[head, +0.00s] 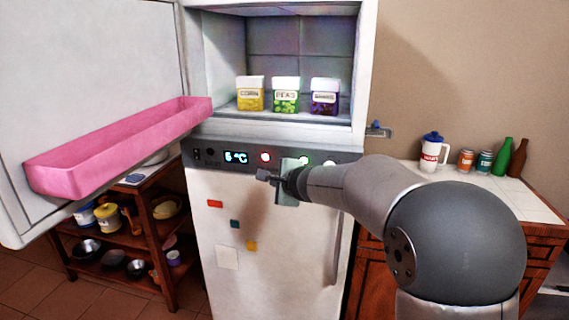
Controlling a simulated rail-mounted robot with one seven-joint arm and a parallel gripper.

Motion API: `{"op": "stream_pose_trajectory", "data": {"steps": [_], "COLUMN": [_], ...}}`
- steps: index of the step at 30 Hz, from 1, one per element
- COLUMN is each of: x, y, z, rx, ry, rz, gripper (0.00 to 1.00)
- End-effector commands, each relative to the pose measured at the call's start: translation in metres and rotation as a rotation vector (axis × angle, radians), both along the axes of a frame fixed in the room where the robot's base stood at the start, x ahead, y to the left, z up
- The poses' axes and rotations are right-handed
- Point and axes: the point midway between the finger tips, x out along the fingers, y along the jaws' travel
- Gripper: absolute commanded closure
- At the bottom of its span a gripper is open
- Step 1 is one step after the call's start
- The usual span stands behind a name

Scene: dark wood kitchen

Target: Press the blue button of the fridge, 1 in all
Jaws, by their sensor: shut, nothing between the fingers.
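The white fridge (270,230) stands in the middle with its freezer compartment open. Its grey control panel (215,153) has a lit display (236,157), a red-lit button (265,157), a green-lit button (304,160) and a pale button (329,163). No clearly blue button shows; my gripper hides part of the panel between the red and green lights. My gripper (263,175) is shut and empty, in front of the panel's lower edge, just below the red light. I cannot tell whether it touches the fridge.
The open freezer door with a pink shelf (70,178) fills the left. Several labelled boxes sit in the freezer, among them a peas box (286,98). A tiled counter (480,185) with a jug, cans and bottles stands right. A wooden shelf (150,240) stands lower left.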

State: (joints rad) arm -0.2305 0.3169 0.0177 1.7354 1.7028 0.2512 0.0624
Motion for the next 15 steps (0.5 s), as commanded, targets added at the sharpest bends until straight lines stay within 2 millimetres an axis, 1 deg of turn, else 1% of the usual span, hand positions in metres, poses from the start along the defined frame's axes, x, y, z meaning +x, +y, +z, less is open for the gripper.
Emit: {"op": "stream_pose_trajectory", "data": {"steps": [5, 15], "x": [0.011, 0.057], "y": [-0.002, -0.01], "z": [0.002, 0.004], "rx": [0.0, 0.0], "ry": [0.001, 0.002], "rz": [-0.001, -0.001], "gripper": [1.0, 1.0]}}
